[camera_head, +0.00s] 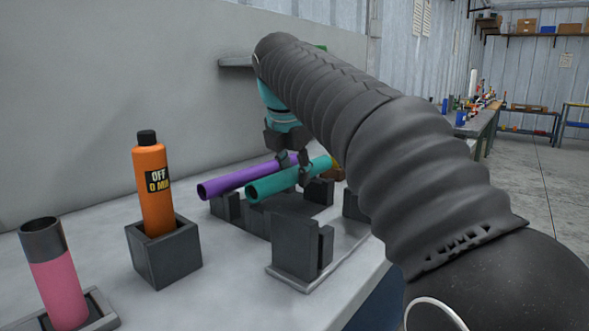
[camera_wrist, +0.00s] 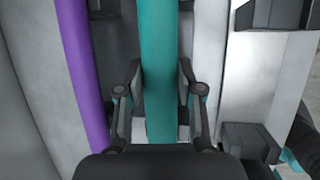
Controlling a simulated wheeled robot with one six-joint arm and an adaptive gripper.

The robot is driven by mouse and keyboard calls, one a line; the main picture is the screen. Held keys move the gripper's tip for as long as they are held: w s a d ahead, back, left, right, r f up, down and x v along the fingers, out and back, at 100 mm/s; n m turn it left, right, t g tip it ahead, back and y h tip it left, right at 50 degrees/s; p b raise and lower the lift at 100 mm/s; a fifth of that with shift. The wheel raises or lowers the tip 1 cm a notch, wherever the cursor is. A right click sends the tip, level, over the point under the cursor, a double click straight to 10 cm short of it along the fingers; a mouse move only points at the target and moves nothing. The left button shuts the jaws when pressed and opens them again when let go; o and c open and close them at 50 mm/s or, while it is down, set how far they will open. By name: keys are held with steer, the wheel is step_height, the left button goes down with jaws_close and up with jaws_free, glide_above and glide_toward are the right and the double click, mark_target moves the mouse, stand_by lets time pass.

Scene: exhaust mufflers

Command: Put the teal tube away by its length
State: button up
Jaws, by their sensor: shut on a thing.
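The teal tube (camera_head: 285,181) lies roughly level, to the right of a purple tube (camera_head: 240,178) and nearly parallel to it. My gripper (camera_head: 305,172) is shut on the teal tube near its far part. In the wrist view the teal tube (camera_wrist: 159,70) runs between the two fingers of my gripper (camera_wrist: 160,88), and the purple tube (camera_wrist: 80,75) lies to the left, apart from it. Whether the teal tube touches the dark supports below it is hard to tell. My arm hides part of the area behind.
Dark grey holders (camera_head: 294,247) stand right of and below the tubes on the pale bench (camera_head: 225,290). An orange bottle (camera_head: 153,190) stands in a dark square holder (camera_head: 165,253). A pink and grey cylinder (camera_head: 55,275) stands at the left front. A brownish thing shows behind the teal tube.

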steer(key=shift+f+b, duration=0.6)
steer(key=shift+f, duration=0.35)
stand_by(0.6)
stand_by(0.4)
steer(key=o, duration=1.2)
steer(key=shift+o, duration=0.2)
